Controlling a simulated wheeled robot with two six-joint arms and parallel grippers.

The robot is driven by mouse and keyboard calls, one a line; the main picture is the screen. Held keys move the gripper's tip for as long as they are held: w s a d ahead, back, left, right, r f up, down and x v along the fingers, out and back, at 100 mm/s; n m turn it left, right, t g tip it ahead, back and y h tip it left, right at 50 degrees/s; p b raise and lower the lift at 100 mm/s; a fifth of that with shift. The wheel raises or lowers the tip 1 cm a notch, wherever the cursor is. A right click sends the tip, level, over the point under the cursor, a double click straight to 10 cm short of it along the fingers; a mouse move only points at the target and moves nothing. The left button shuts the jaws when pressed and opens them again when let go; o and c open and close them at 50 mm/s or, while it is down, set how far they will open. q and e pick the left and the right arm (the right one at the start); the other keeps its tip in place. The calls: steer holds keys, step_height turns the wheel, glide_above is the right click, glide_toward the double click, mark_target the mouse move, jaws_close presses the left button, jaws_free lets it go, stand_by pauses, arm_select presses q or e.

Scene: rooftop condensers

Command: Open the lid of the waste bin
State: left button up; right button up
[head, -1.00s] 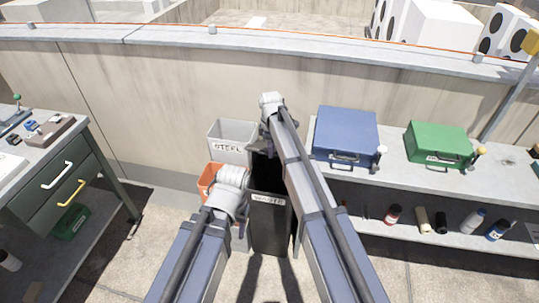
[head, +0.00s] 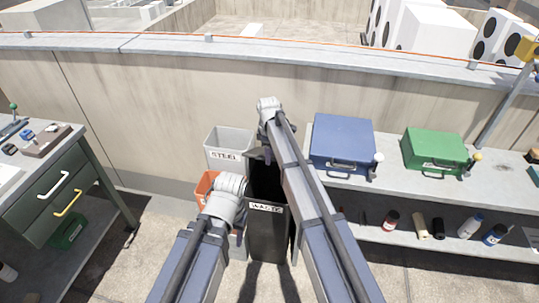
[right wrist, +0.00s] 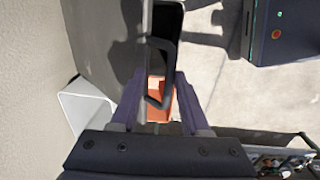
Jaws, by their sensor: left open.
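The black waste bin (head: 268,235) stands on the floor at the middle of the head view, its label facing me. Its top shows a dark opening, with a dark lid edge (head: 256,154) raised at the back, partly hidden by my right arm. My right gripper (right wrist: 163,112) has its fingers apart in the right wrist view. A black loop-shaped part (right wrist: 165,45) shows between and beyond them; I cannot tell whether they touch it. My left gripper (head: 222,208) is left of the waste bin, in front of the orange bin; its fingertips are mostly hidden.
A grey steel bin (head: 228,143) and an orange bin (head: 204,183) stand left of the waste bin. A shelf bench with a blue case (head: 343,140) and a green case (head: 436,146) is close on the right. A drawer bench (head: 62,180) stands at left. A wall (head: 110,90) runs behind.

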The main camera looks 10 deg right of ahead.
steer(key=shift+a+r, duration=0.1)
steer(key=shift+r, duration=0.05)
steer(key=r+p, duration=0.7)
steer(key=p, duration=0.1)
steer(key=shift+s+r, duration=0.3)
